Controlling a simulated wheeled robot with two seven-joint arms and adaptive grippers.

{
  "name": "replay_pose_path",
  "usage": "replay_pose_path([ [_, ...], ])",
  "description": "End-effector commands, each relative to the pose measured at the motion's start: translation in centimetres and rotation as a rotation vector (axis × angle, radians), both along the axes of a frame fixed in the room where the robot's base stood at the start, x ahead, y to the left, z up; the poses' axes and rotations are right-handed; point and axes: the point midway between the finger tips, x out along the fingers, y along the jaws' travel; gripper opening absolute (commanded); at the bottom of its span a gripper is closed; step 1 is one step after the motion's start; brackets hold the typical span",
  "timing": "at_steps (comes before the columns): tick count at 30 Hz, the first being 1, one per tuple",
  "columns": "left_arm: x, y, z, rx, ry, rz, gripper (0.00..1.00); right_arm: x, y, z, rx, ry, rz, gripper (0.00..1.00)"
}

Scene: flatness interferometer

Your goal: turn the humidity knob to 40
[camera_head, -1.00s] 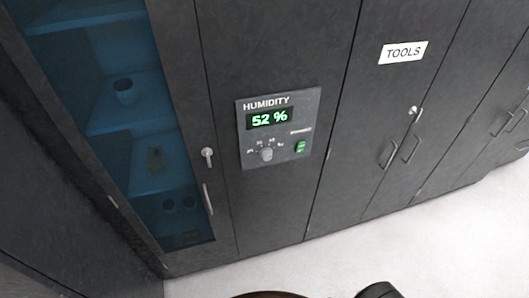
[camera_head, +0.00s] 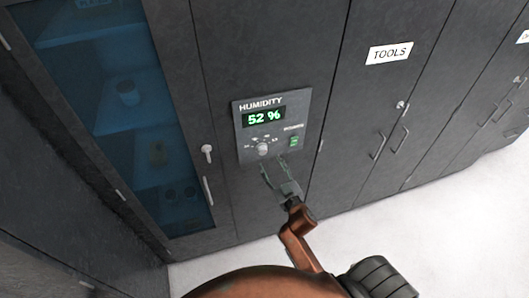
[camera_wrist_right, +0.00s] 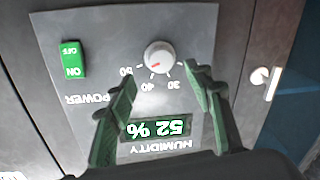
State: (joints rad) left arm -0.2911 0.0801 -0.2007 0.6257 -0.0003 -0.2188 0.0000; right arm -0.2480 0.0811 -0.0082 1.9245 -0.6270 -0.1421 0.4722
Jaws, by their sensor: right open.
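The humidity panel (camera_head: 240,135) is a grey plate on the dark cabinet front. Its green display (camera_head: 264,117) reads 52 %. The round light-grey knob (camera_head: 262,149) sits below the display; it also shows in the right wrist view (camera_wrist_right: 160,57), upside down, with a red mark toward the lower left and labels 30, 40 and 50 around it. My right gripper (camera_head: 273,166) is open just below the knob in the head view. In the right wrist view its green fingers (camera_wrist_right: 160,77) are spread on either side, apart from the knob. My left gripper is not in view.
A green power switch (camera_head: 293,141) sits right of the knob on the panel. A blue-glass cabinet door (camera_head: 120,90) with a handle (camera_head: 208,190) is to the left. A TOOLS cabinet (camera_head: 365,110) is to the right. The pale floor (camera_head: 450,220) is clear.

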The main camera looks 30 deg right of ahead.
Motion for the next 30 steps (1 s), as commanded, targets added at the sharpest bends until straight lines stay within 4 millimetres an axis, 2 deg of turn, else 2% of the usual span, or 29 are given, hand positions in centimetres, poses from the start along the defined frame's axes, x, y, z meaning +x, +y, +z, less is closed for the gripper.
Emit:
replay_pose_path([
  [6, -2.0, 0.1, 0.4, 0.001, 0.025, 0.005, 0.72, 3.5, -0.4, 0.1, -0.001, 0.0, 0.001, 0.47],
  [13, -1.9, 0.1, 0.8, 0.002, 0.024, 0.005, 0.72, 6.3, -0.8, 0.0, 0.0, 0.001, 0.001, 0.47],
  [25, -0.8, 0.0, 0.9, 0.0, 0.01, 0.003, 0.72, 7.0, -0.9, -0.1, 0.0, 0.002, 0.001, 0.46],
  [30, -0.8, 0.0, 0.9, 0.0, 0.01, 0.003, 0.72, 7.0, -0.9, -0.1, 0.0, 0.002, 0.001, 0.35],
])
